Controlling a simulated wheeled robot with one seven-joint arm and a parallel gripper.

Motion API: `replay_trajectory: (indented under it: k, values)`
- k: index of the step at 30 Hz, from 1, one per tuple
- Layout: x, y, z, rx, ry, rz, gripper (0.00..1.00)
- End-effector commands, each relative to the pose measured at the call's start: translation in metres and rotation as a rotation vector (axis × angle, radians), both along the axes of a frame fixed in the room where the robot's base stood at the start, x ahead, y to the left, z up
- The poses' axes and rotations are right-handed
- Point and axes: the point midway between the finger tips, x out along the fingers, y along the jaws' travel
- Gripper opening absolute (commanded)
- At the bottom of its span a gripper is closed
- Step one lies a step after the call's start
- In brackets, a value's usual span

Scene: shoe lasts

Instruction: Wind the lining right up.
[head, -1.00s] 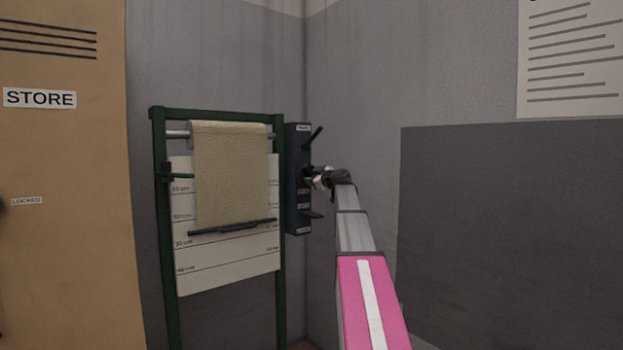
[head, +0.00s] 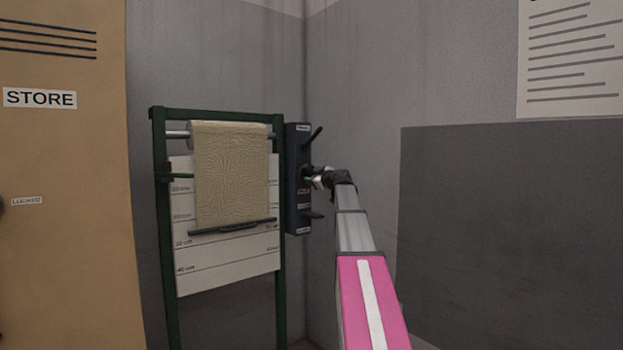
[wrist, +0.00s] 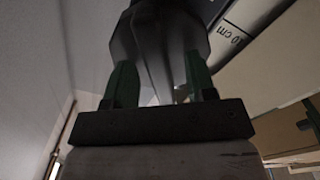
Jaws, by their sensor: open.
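The cream lining (head: 231,172) hangs from a roller (head: 178,134) in a green frame (head: 160,220). A dark bar (head: 232,227) runs along its lower edge, across the lower part of a marked white board (head: 228,262). A dark control box (head: 298,222) beside the frame has an upper lever (head: 315,135) slanting up to the right and a lower lever (head: 314,215) sticking out sideways. My gripper (head: 312,178) is at the box's middle, between these levers. In the wrist view its open green fingers (wrist: 160,84) stand either side of a dark part; contact cannot be told.
A tan store locker (head: 65,220) stands at the left. Grey walls meet just behind the box. A dark grey panel (head: 510,230) and a notice (head: 570,60) are on the right wall. The board also shows in the wrist view (wrist: 250,25).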

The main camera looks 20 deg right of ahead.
Motion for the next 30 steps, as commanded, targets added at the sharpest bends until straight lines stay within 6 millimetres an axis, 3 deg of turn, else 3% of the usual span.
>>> replay_trajectory:
  k: [1, 5, 6, 11, 21, 30]
  values:
    - [0.0001, 0.0000, 0.0000, 0.000, 0.000, 0.000, 0.45]
    - [0.0001, 0.0000, 0.0001, 0.000, 0.000, 0.000, 0.02]
    - [0.0001, 0.0000, 0.0001, 0.000, 0.000, 0.000, 0.00]
    - [0.0001, 0.0000, 0.0000, 0.021, 0.008, 0.000, 0.00]
    - [0.0001, 0.0001, -0.0001, 0.274, 0.099, 0.000, 0.00]
    - [0.0000, 0.0000, -0.0001, 0.284, 0.103, 0.000, 0.00]
